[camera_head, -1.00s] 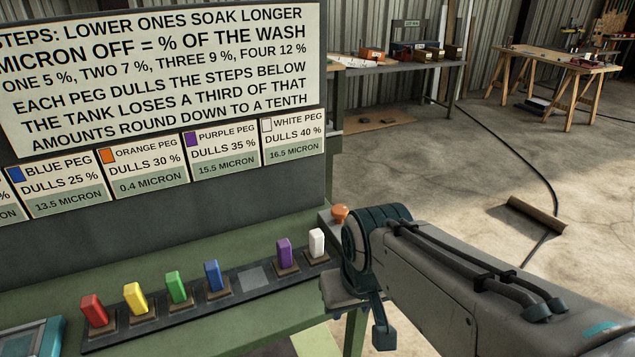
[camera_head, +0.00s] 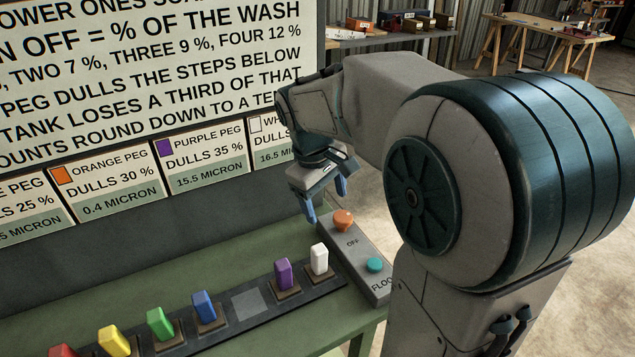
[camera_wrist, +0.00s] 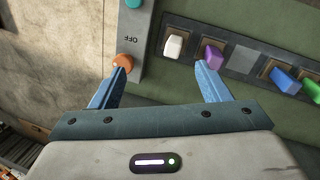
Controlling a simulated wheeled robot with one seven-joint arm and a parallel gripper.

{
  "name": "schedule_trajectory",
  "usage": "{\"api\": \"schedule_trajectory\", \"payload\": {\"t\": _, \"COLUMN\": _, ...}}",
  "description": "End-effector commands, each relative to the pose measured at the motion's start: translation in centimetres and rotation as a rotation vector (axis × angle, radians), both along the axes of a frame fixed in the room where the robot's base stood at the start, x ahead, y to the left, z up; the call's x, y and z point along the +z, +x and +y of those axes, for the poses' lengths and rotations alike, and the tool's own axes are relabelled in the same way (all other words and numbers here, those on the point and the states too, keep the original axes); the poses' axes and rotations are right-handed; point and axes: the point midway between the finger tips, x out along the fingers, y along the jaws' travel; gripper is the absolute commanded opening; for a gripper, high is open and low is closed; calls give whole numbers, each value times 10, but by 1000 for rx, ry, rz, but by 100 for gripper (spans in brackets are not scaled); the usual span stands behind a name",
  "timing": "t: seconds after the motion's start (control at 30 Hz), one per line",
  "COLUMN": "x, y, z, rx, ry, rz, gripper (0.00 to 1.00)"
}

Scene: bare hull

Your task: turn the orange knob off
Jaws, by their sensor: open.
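The orange knob (camera_head: 343,219) sits at the far end of a grey control box (camera_head: 362,262), with the label "OFF" beside it. In the wrist view the orange knob (camera_wrist: 123,61) shows near the tip of the left blue finger; whether they touch I cannot tell. My gripper (camera_head: 326,203) is open and empty, its blue fingers pointing down just behind and left of the knob in the head view. In the wrist view my gripper (camera_wrist: 160,70) has its fingers spread wide, with only green bench between them.
A teal button (camera_head: 375,265) is on the same box, near the "FLOO" lettering. A dark rail (camera_head: 178,337) holds several coloured pegs, including white (camera_head: 319,259) and purple (camera_head: 283,273), with one empty grey spot. A sign board (camera_head: 150,70) stands behind the bench.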

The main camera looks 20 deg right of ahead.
Motion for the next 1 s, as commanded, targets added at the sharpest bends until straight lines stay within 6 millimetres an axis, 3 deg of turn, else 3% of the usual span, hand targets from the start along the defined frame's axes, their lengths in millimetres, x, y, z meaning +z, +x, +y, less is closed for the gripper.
{"api": "schedule_trajectory", "payload": {"t": 0.03, "x": -2, "y": 19, "z": -3, "rx": 44, "ry": -16, "rz": 36, "gripper": 70}}
{"api": "schedule_trajectory", "payload": {"t": 0.3, "x": -24, "y": 101, "z": -25, "rx": 274, "ry": -74, "rz": 217, "gripper": 70}}
{"api": "schedule_trajectory", "payload": {"t": 0.5, "x": -46, "y": 140, "z": -38, "rx": 389, "ry": -82, "rz": 314, "gripper": 70}}
{"api": "schedule_trajectory", "payload": {"t": 0.7, "x": -56, "y": 154, "z": -45, "rx": 433, "ry": -83, "rz": 353, "gripper": 70}}
{"api": "schedule_trajectory", "payload": {"t": 0.87, "x": -68, "y": 153, "z": -49, "rx": 439, "ry": -83, "rz": 360, "gripper": 70}}
{"api": "schedule_trajectory", "payload": {"t": 1.0, "x": -90, "y": 147, "z": -58, "rx": 438, "ry": -83, "rz": 363, "gripper": 70}}
